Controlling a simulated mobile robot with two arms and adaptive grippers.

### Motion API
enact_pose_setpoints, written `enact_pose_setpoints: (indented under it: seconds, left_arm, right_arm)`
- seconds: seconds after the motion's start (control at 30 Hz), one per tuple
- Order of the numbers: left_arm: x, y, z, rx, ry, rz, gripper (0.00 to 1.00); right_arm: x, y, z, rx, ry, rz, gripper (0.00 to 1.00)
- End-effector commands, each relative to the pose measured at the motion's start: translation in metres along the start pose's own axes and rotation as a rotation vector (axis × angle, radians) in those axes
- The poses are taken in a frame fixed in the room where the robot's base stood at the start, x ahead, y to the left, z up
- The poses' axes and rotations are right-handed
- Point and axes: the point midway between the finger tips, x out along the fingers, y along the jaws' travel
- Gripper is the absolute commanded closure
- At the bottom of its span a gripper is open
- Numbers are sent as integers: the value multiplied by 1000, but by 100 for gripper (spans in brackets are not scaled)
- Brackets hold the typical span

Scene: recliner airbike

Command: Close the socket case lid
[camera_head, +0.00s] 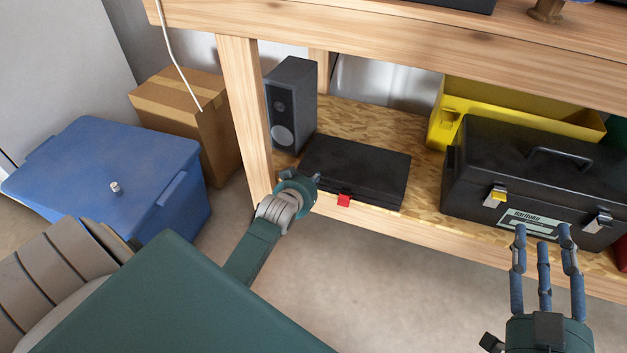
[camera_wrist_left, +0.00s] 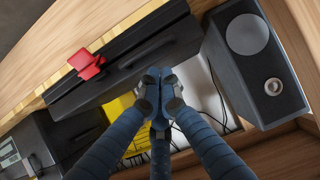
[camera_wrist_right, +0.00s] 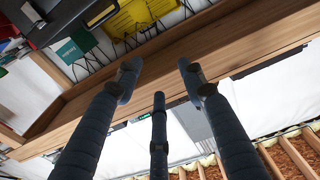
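The black socket case (camera_head: 360,168) lies on the lower wooden shelf, with a red latch (camera_head: 344,200) at its front edge. Its lid looks flat and down, and I see no gap. The case (camera_wrist_left: 125,58) and red latch (camera_wrist_left: 86,64) also show in the left wrist view. My left gripper (camera_head: 304,180) is at the case's left front corner, partly hidden by its own wrist. In the left wrist view its fingertips (camera_wrist_left: 159,88) are together, with nothing visible between them. I cannot tell if they touch the case. My right gripper (camera_head: 545,234) is open and empty in front of the toolbox.
A dark speaker (camera_head: 291,105) stands behind and left of the case. A black toolbox (camera_head: 535,180) and a yellow bin (camera_head: 520,103) are to the right. The shelf post (camera_head: 244,115) and upper board (camera_head: 420,48) bound the space. A blue cooler (camera_head: 110,180) and cardboard box (camera_head: 185,113) stand left.

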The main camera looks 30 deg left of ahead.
Motion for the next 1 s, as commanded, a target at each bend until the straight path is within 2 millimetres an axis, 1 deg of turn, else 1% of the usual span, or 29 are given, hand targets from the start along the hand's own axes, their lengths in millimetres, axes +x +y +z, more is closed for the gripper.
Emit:
enact_pose_setpoints:
  seconds: [0.13, 0.43, 0.47, 0.6, 0.9, 0.97, 1.0]
  left_arm:
    - [0, 0, 2, 0, 0, 0, 100]
    - [1, 0, 4, 0, -1, 0, 100]
    - [1, 0, 6, 0, -2, 0, 100]
    - [5, 0, 20, 0, -3, -1, 100]
    - [5, 0, 19, 0, 1, -1, 100]
    - [5, 0, 18, 0, 1, 0, 100]
    - [5, 0, 17, 0, 1, 0, 100]
  right_arm:
    - [0, -1, -4, 1, 20, -1, 60]
    - [0, 0, -4, 1, 16, -1, 60]
    - [0, 0, -2, 0, 5, 0, 60]
    - [-2, 2, 16, -1, -77, 5, 60]
    - [-3, 2, 19, -2, -85, 5, 60]
    - [-3, 3, 22, -2, -102, 6, 60]
    - [-5, 4, 27, -2, -125, 8, 60]
